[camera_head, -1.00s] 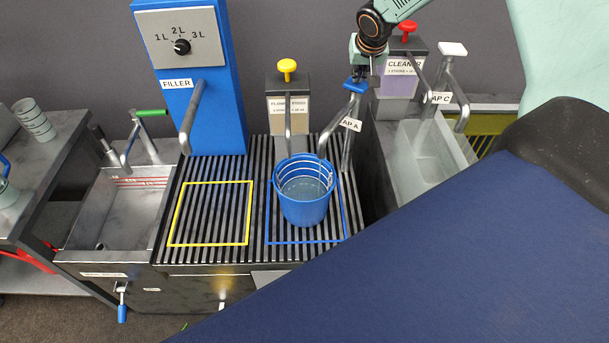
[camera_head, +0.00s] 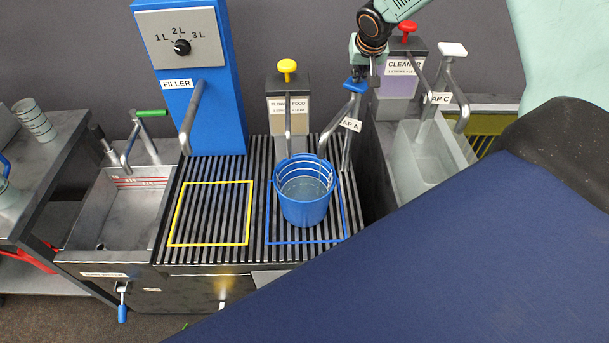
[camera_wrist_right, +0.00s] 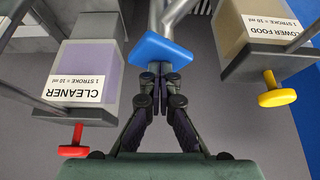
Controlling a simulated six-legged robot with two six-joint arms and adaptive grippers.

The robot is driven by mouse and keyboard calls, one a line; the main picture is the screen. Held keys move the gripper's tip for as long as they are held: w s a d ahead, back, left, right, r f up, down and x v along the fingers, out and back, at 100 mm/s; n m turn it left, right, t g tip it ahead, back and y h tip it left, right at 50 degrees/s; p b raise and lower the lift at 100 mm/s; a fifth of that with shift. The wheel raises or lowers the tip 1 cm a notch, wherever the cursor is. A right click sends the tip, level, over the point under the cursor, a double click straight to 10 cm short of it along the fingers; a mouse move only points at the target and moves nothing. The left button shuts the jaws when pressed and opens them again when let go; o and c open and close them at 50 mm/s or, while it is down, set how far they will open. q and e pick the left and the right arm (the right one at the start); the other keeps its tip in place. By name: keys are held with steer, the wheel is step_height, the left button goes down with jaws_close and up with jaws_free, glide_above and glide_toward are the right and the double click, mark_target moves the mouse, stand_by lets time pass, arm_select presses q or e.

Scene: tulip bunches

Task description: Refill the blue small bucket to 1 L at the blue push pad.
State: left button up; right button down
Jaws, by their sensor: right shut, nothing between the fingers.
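The blue small bucket (camera_head: 305,205) stands upright inside the blue square outline (camera_head: 340,238) on the slatted grate. Clear liquid shows in it, below light lines on its inner wall; I cannot read the level. The tap labelled TAP A (camera_head: 347,150) has its spout end at the bucket's back rim. Its blue push pad (camera_head: 355,86) also shows in the right wrist view (camera_wrist_right: 160,50). My right gripper (camera_head: 364,76) is shut and empty, its fingertips (camera_wrist_right: 160,72) at the pad's edge; I cannot tell whether they press it. My left gripper is not in view.
The blue filler (camera_head: 200,120) with a dial stands behind an empty yellow square (camera_head: 210,243). Flower food (camera_head: 288,115) and cleaner (camera_head: 400,80) dispensers flank the tap. A sink (camera_head: 110,215) is at left, a translucent tub (camera_head: 425,160) at right.

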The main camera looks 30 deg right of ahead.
step_height(320, 180, up, 6)
steer(key=p, duration=0.5)
steer(key=shift+w+f, duration=0.1)
steer(key=shift+f, duration=0.05)
